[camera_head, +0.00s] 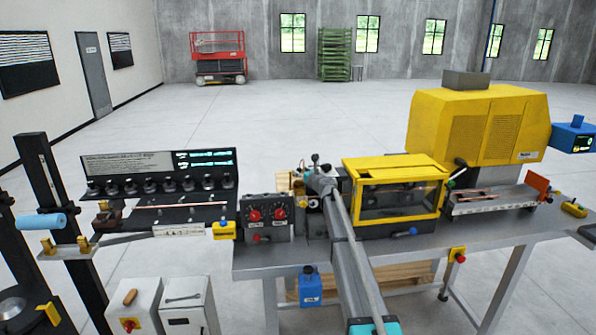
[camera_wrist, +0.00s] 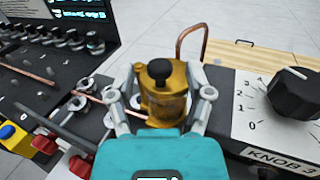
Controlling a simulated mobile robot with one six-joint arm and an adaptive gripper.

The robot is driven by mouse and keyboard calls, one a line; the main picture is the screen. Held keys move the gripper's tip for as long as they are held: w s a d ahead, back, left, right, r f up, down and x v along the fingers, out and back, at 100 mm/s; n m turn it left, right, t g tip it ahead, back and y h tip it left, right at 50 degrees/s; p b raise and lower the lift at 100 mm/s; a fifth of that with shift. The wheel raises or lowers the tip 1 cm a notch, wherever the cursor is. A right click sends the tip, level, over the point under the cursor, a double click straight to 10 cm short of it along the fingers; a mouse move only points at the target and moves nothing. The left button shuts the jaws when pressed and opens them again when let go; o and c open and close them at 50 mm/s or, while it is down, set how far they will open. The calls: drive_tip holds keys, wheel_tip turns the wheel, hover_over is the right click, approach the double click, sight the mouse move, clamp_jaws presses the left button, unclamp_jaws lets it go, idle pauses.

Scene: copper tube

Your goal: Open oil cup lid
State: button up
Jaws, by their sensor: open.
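The oil cup (camera_wrist: 163,104) is a brass-coloured cylinder in the wrist view. Its lid carries a black round knob (camera_wrist: 160,69) and looks closed. My gripper (camera_wrist: 167,80) is open, with one finger on the left and one on the right of the cup's upper part. I cannot tell whether either finger touches the brass. The cup's base is hidden behind my teal gripper body.
A panel with a black dial (camera_wrist: 297,92) stands close to the right of the cup. A bent copper tube (camera_wrist: 190,38) rises behind it. Metal levers with red parts (camera_wrist: 80,166) lie to the left. The yellow-framed machine (camera_head: 395,170) stands right of my arm in the head view.

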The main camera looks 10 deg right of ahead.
drive_tip(key=shift+x, duration=0.95)
clamp_jaws()
drive_tip(key=shift+a, duration=0.15)
